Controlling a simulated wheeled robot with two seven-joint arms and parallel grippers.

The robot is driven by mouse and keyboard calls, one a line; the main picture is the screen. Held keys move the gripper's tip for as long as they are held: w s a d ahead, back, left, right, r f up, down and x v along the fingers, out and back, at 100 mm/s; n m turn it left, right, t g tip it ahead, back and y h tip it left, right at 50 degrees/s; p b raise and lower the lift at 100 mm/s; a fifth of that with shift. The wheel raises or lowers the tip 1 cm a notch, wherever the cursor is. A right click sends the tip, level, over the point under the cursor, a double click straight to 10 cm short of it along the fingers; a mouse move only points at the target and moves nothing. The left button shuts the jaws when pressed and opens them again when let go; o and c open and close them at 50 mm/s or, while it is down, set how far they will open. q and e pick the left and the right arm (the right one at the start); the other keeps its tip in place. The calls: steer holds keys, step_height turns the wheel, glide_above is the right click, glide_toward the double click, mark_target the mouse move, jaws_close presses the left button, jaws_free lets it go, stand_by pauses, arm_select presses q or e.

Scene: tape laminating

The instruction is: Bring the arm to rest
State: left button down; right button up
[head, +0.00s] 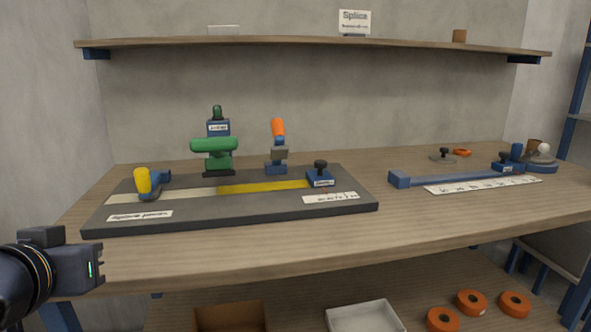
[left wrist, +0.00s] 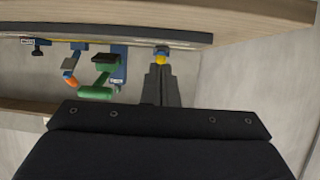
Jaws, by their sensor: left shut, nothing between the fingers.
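My left gripper (head: 101,268) is at the lower left of the head view, in front of the bench's left front edge and touching nothing. In the left wrist view its fingers (left wrist: 161,72) are together and hold nothing. The wrist view appears upside down, with the bench edge at the top. My right gripper is in neither view.
A dark splice board (head: 240,213) lies on the wooden bench (head: 420,225), with a yellow-handled tool (head: 143,181), a green-handled press (head: 216,145) and an orange-handled tool (head: 278,130). A blue bar (head: 450,177) lies to the right. Orange rolls (head: 472,302) sit below.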

arm_select(q)
steer(key=s+d+f+g+h, duration=0.2)
steer(key=s+d+f, duration=0.15)
steer(key=f, duration=0.55)
steer(key=s+d+f+g+h, duration=0.2)
steer(key=s+f+g, duration=0.15)
steer(key=f, duration=0.55)
steer(key=s+d+f+g+h, duration=0.25)
steer(key=s+f, duration=0.25)
steer(key=f, duration=0.4)
step_height(320, 180, up, 31)
steer(key=p, duration=3)
steer(key=shift+w+m+t, duration=0.3)
steer(key=shift+t, duration=0.1)
steer(key=shift+y, duration=0.25)
